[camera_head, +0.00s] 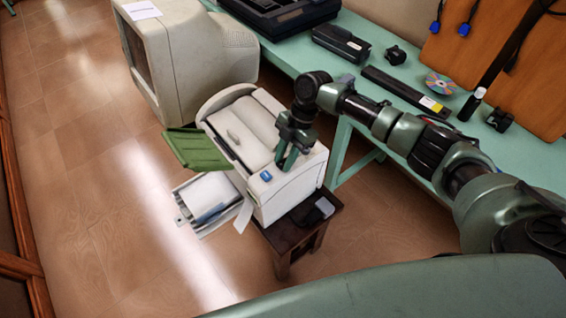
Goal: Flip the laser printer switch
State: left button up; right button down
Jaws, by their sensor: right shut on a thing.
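The white laser printer (302,187) stands on a small dark stool, with a green flap and a paper tray open on its left side. A small blue button (266,176) shows on its near top corner. My right gripper (286,162) points down at the printer's right top edge, just right of the blue button and apart from it. Its green fingers are shut on a part of the printer. That part is small and hidden by the fingers, so I cannot tell if it is the switch or how it is set. My left gripper is out of view.
A large beige monitor (200,55) stands behind the printer. A green table (376,58) along the right holds a black device, a black box, a disc (440,83) and small parts. The floor at left is clear.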

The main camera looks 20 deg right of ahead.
jog(key=c, duration=1.2)
grip_release()
jog(key=shift+o, duration=0.2)
jog(key=shift+d+r, duration=0.1)
jog(key=shift+r, duration=0.05)
jog(key=b+v, duration=0.1)
jog(key=v, duration=0.6)
jog(key=shift+r+b, duration=0.25)
jog(key=shift+b, duration=0.05)
jog(key=shift+d+f, duration=0.1)
